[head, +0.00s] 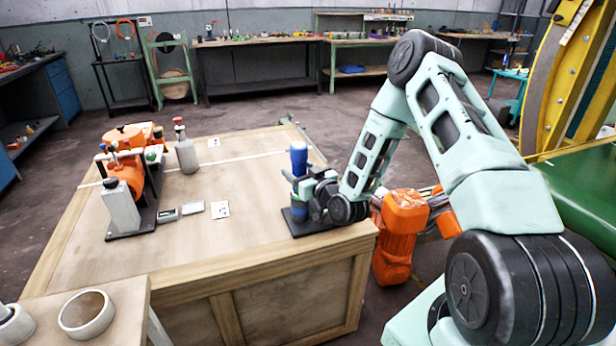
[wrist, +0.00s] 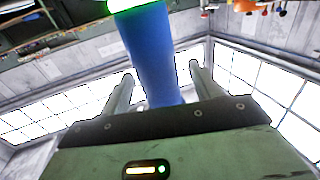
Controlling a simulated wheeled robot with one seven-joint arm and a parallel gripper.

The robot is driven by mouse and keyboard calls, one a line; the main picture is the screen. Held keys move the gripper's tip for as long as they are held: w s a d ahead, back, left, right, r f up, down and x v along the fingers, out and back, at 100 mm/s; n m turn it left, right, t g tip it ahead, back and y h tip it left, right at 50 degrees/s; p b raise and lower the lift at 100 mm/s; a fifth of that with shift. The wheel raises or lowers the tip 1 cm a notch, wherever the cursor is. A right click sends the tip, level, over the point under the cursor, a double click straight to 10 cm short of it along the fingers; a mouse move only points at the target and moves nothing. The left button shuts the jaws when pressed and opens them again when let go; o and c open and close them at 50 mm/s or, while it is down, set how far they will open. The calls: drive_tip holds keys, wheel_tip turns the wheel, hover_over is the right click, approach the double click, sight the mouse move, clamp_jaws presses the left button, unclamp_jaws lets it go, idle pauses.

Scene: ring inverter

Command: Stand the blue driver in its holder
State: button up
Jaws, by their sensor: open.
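The blue driver (head: 299,158) stands upright near the right front corner of the wooden crate-like table. Its holder has a dark base plate (head: 296,228) flat on the table top, directly below the driver. My gripper (head: 308,185) is at the driver's middle, coming from the right. In the wrist view the blue driver (wrist: 152,58) passes between my two fingers (wrist: 160,78), with gaps visible at the sides. The jaws are open around it. My gripper hides the driver's middle, and I cannot see clearly how its lower end sits in the holder.
An orange machine on a dark base (head: 130,236) stands at the table's left. Small cards (head: 220,209) lie mid-table. The table's middle is mostly clear.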

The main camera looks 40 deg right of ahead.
drive_tip(key=s+p, duration=0.2)
drive_tip(key=s, duration=1.5)
drive_tip(key=shift+a+r, duration=0.15)
drive_tip(key=w+a+r+n+g+y, duration=0.1)
drive_tip(key=a+n+g+y, duration=0.3)
drive_tip(key=a, duration=0.6)
drive_tip(key=w+a+r+n+g, duration=0.1)
drive_tip(key=a+r+n+g, duration=0.15)
drive_tip(key=a+g, duration=0.5)
drive_tip(key=s+a+r+g+h, duration=0.1)
drive_tip(key=s+a+r+g, duration=0.1)
drive_tip(key=s, duration=0.6)
drive_tip(key=s+a+r+n+g+h, duration=0.1)
drive_tip(key=s+a+r, duration=0.3)
drive_tip(key=s, duration=0.4)
drive_tip(key=s+a+r+g+h, duration=0.1)
drive_tip(key=s+a+r+g, duration=0.2)
drive_tip(key=s, duration=0.5)
drive_tip(key=shift+a+r, duration=0.55)
drive_tip(key=shift+a, duration=0.45)
